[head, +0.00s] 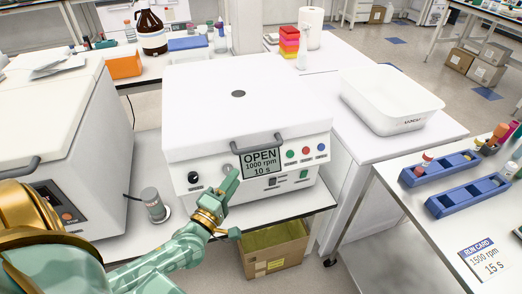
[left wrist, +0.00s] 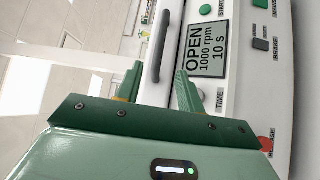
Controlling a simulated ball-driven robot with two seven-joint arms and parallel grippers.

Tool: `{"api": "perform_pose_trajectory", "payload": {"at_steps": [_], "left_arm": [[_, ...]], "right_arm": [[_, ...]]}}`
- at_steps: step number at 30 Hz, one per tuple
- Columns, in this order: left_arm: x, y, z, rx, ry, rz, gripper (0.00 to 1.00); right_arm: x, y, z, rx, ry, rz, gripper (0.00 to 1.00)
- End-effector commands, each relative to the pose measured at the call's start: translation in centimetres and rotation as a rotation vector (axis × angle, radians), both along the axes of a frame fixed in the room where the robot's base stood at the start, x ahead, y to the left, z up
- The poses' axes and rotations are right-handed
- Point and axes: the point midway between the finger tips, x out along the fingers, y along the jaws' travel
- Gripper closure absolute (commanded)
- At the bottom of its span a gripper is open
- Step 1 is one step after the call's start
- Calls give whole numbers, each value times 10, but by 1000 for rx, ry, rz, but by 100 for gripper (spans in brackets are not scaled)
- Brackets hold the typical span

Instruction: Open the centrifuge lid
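The white centrifuge (head: 205,125) stands in the middle of the head view, and its lid (head: 200,95) is down on the body. A dark grey bar handle (head: 257,143) sits on the lid's front edge, above a display reading OPEN, 1000 rpm, 10 s (head: 262,161). My left gripper (head: 231,180) is in front of the panel, a little below the handle. In the left wrist view the left gripper (left wrist: 158,85) has its fingers apart and nothing between them. The handle (left wrist: 163,40) lies ahead of the fingertips, in line with the gap. My right gripper is not in view.
A second white machine (head: 50,110) stands at the left, with a small grey cylinder (head: 152,202) between the two. A white basin (head: 390,100) is at the right. Blue tube racks (head: 470,195) and a run card (head: 484,259) lie on the right table. A cardboard box (head: 270,250) is underneath.

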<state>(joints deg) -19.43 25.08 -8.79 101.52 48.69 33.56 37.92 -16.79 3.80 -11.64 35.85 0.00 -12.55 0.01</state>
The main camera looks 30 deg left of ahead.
Motion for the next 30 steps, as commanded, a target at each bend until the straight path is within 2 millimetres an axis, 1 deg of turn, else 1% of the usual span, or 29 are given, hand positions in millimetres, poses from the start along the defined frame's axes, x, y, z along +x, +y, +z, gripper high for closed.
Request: {"api": "perform_pose_trajectory", "payload": {"at_steps": [1, 3, 9, 12, 15, 20, 28, 29, 30], "left_arm": [[13, 1, 2, 0, -4, 1, 62], [32, 2, 4, 2, -3, 2, 62], [82, 5, 10, 3, -2, 1, 62], [101, 7, 13, 3, 0, 0, 62], [116, 8, 14, 4, 0, 1, 62], [128, 9, 16, 5, 1, 0, 62], [129, 9, 17, 5, 2, 0, 62], [129, 9, 17, 5, 2, 0, 65], [129, 9, 17, 5, 2, 0, 76]], "right_arm": [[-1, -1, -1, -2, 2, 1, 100], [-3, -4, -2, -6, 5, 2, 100], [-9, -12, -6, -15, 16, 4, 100], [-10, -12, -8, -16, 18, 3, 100], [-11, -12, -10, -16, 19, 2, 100], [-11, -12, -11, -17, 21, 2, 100], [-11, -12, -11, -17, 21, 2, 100], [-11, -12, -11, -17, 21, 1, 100], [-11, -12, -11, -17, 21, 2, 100]]}}
